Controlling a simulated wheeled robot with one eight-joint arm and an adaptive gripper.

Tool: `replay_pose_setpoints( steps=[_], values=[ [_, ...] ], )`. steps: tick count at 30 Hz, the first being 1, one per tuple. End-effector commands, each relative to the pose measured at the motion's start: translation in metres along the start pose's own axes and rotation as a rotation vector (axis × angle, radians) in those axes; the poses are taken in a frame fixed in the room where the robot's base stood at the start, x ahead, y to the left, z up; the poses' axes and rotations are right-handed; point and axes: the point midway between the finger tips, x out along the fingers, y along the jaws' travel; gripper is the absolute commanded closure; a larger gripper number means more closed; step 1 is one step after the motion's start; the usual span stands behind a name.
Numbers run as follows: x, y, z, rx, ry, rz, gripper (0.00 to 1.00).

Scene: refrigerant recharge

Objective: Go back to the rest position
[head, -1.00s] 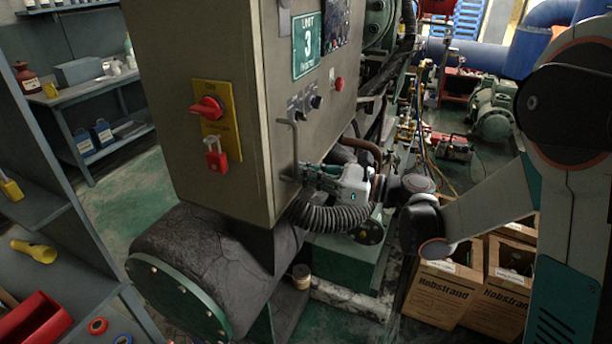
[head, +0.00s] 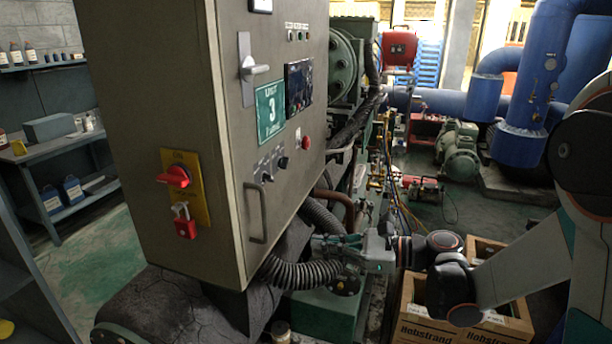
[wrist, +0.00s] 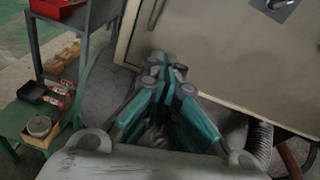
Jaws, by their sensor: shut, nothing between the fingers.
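My gripper (head: 322,243) is in front of the lower right part of the grey control cabinet (head: 225,120) in the head view, near its long door handle. In the wrist view the teal fingers of my gripper (wrist: 172,75) are together with nothing between them. The cabinet's door (wrist: 225,60) fills the upper right there. The cabinet carries a red rotary switch on a yellow plate (head: 186,187), a red padlock (head: 186,228) and a green "Unit 3" sign (head: 270,111). The padlock hangs at the plate's lower end.
A ribbed black hose (head: 300,273) runs just below my gripper. Open green floor lies at left.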

Motion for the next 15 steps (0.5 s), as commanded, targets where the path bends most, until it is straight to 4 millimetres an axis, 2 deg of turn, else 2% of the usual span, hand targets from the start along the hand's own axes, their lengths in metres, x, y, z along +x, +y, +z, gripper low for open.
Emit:
replay_pose_setpoints(
  steps=[8, 15],
  values=[
    [-0.012, 0.033, 0.004, -0.386, 0.326, 0.021, 1.0],
    [-0.044, 0.066, 0.0, -0.75, 0.6, 0.123, 1.0]
  ],
)
